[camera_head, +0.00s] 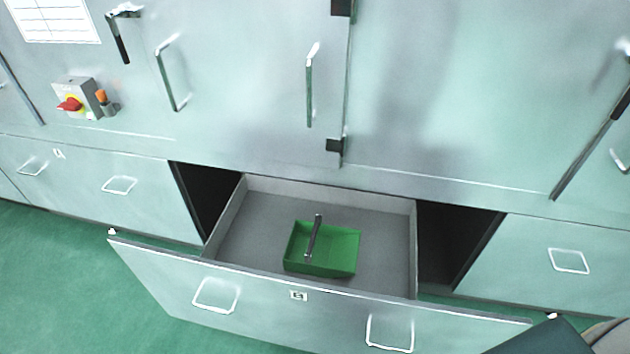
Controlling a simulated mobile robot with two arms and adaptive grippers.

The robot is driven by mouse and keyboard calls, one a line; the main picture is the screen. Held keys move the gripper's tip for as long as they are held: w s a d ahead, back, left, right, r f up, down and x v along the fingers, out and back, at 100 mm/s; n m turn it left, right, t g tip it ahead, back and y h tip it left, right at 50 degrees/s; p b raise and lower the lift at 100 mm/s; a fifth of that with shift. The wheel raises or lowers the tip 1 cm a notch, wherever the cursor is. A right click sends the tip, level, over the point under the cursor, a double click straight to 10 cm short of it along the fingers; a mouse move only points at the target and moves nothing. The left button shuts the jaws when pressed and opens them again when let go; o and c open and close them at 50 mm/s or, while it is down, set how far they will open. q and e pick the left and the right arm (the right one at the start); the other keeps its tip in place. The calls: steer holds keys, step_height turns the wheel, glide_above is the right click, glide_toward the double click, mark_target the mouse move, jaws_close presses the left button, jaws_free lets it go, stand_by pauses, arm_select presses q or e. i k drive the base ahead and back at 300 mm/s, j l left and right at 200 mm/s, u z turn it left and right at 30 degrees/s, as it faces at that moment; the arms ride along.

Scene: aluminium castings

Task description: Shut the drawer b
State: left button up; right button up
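The drawer b (260,307) stands pulled out in the lower middle of the head view. Its wide pale front panel has two wire handles, a left one (215,295) and a right one (389,333). A small label (298,295) sits between them, its letter too small to read surely. Inside on the grey floor of the drawer is a green open box (322,263) with a grey metal bar (314,237) in it, its end sticking up. Neither of my grippers is in view.
Dark openings of the cabinet show on both sides of the drawer. A closed drawer (85,185) is at left, another (570,258) at right. Above are cabinet doors with handles and a red rotary switch (70,104). Green floor (60,290) is clear at lower left.

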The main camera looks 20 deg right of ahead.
mark_target(239, 285)
steer(key=k+z, duration=0.25)
steer(key=k+l+z, duration=0.15)
steer(key=z, duration=0.15)
steer(key=k+u, duration=0.1)
steer(key=u, duration=0.35)
steer(key=k+u, duration=0.1)
steer(key=u, duration=0.35)
steer(key=k+j+u, duration=0.1)
steer(key=u, duration=0.3)
steer(key=j+u, duration=0.15)
steer(key=u, duration=0.3)
steer(key=k+j, duration=0.05)
